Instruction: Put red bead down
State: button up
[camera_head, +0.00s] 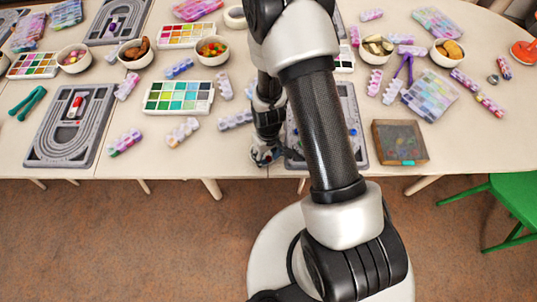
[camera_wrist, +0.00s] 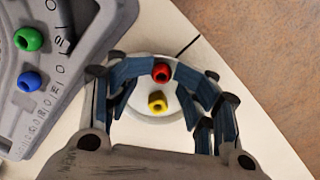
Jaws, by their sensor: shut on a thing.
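In the wrist view my gripper (camera_wrist: 162,68) is shut on a red bead (camera_wrist: 161,74), which sits between its two fingertips. A small round white dish (camera_wrist: 139,103) is beneath the fingers. A yellow bead (camera_wrist: 157,102) lies in the dish, just below the red one in the picture. I cannot tell whether the red bead touches the dish. In the head view my gripper (camera_head: 265,156) is at the table's front edge, left of a grey bead board (camera_head: 359,150) partly hidden by my arm; the beads and dish cannot be made out there.
In the wrist view the grey board (camera_wrist: 75,85) at left carries a green bead (camera_wrist: 28,39) and a blue bead (camera_wrist: 30,81). The table edge and brown floor (camera_wrist: 260,50) are close by. A wooden box (camera_head: 399,141) stands right of the board in the head view.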

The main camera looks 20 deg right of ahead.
jog(key=shift+s+f, duration=0.15)
notch_tip(320, 180, up, 23)
jog(key=t+p, duration=0.1)
jog(key=p, duration=0.4)
jog(key=s+r+m+t, duration=0.1)
jog(key=s+r, duration=0.6)
jog(key=r, duration=0.3)
jog(key=s+r+m+t, duration=0.1)
jog(key=s+r+t, duration=0.1)
jog(key=s+r, duration=0.6)
notch_tip(320, 180, up, 4)
jog(key=shift+f+t, duration=0.2)
jog(key=shift+t, duration=0.1)
jog(key=shift+d+m, duration=0.2)
jog(key=shift+m, duration=0.1)
